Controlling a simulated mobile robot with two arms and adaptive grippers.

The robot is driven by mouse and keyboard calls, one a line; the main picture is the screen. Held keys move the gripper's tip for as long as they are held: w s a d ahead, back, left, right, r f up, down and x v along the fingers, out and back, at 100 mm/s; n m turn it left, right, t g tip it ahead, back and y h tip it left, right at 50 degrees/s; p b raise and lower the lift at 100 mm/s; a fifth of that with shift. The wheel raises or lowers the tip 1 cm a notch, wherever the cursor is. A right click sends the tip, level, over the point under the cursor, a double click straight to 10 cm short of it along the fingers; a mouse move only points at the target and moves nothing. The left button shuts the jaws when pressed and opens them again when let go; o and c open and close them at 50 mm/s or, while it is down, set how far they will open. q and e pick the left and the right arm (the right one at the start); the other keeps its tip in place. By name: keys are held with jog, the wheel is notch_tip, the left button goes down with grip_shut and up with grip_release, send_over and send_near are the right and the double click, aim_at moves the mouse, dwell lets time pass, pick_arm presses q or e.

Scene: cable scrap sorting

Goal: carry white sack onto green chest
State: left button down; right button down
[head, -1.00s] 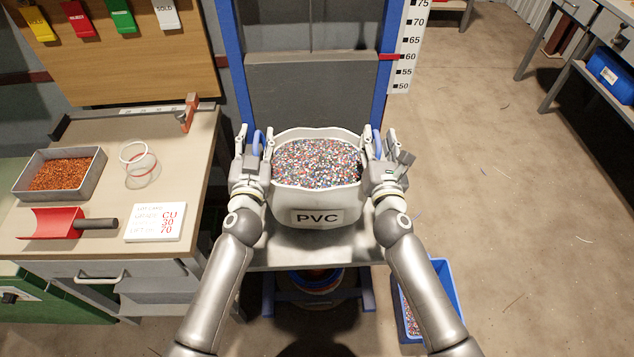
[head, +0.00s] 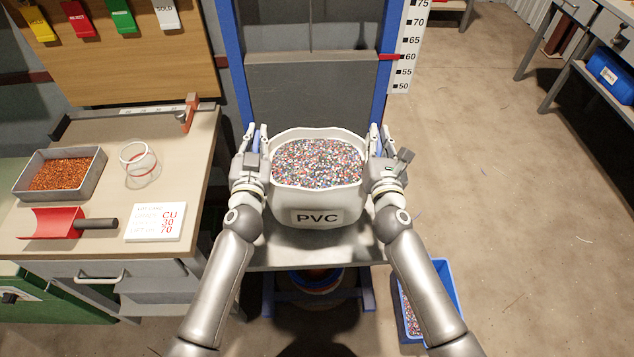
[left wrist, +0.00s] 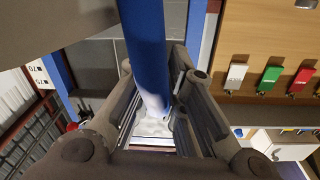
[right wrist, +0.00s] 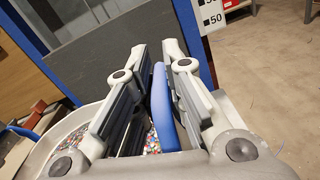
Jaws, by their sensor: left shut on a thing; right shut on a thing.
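The white sack (head: 318,205), labelled PVC and full of multicoloured granules, stands upright on a grey platform in the middle of the head view. My right gripper (head: 377,142) is shut on the right blue handle, which shows between the fingers in the right wrist view (right wrist: 164,110). The sack's rim also shows there. A green chest (head: 50,302) is partly in view at the lower left, beside and below the workbench.
The grey platform (head: 270,252) belongs to a lift with blue posts (head: 233,60) and a height scale (head: 405,50). A blue bin (head: 447,290) stands on the floor at right.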

dwell(0.3)
